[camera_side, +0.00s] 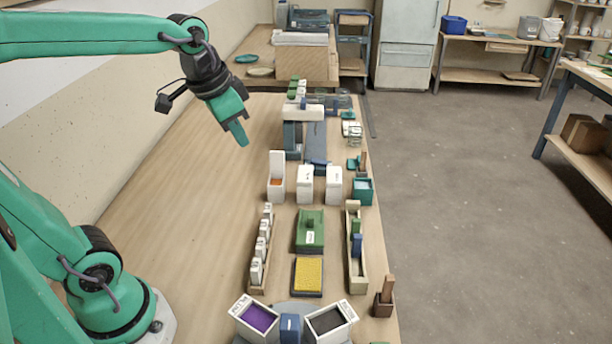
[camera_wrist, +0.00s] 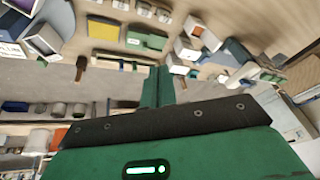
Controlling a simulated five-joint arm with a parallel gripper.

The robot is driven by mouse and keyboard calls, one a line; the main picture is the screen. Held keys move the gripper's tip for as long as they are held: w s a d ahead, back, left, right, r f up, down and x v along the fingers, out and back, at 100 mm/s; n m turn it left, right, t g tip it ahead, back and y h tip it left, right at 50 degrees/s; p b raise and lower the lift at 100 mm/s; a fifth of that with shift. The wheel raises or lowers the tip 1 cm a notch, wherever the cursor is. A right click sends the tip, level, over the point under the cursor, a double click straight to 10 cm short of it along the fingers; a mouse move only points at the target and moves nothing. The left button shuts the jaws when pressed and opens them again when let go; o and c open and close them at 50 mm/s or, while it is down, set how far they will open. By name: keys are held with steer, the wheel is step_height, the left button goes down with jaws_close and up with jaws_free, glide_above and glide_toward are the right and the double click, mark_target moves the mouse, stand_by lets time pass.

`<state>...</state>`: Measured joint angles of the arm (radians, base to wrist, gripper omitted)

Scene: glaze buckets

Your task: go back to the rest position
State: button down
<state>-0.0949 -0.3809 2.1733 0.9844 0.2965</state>
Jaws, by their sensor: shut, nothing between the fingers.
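My gripper (camera_side: 240,134), green with dark fittings, hangs in the air above the left part of the wooden table (camera_side: 170,210). Its fingers are closed together and point down, with nothing held. In the wrist view the closed green fingers (camera_wrist: 157,88) show at the middle, with the bench items beyond them. The fingers touch nothing that I can see.
On the table stand a purple-filled bucket (camera_side: 259,318), a dark-filled bucket (camera_side: 328,321), a yellow pad (camera_side: 308,275), a green block (camera_side: 310,228), white boxes (camera_side: 305,185) and a tall open white box (camera_side: 276,172). The table's left side is bare. A wall runs along the left.

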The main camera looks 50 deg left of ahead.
steer(key=s+d+f+n+t, duration=0.1)
steer(key=s+d+f+n, duration=0.1)
steer(key=s, duration=0.6)
steer(key=shift+s+d+f, duration=0.25)
steer(key=shift+d+f, duration=0.2)
steer(key=shift+f, duration=0.2)
